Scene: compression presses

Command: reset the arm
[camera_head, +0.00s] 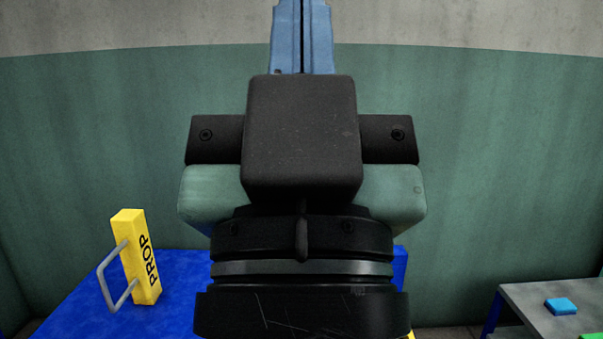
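My gripper (302,12) is raised in the upper middle of the head view, with its black body and wrist filling the centre. Its two blue fingers point up and lie side by side with only a thin dark line between them, so it looks shut. Their tips run out of the top of the frame. I see nothing held between the fingers.
A blue table (75,305) is below and behind my wrist, which hides much of it. A yellow block marked PROP (137,257), with a grey handle, stands on its left. A grey table (530,310) at right carries a small blue block (561,306) and a green thing (593,336).

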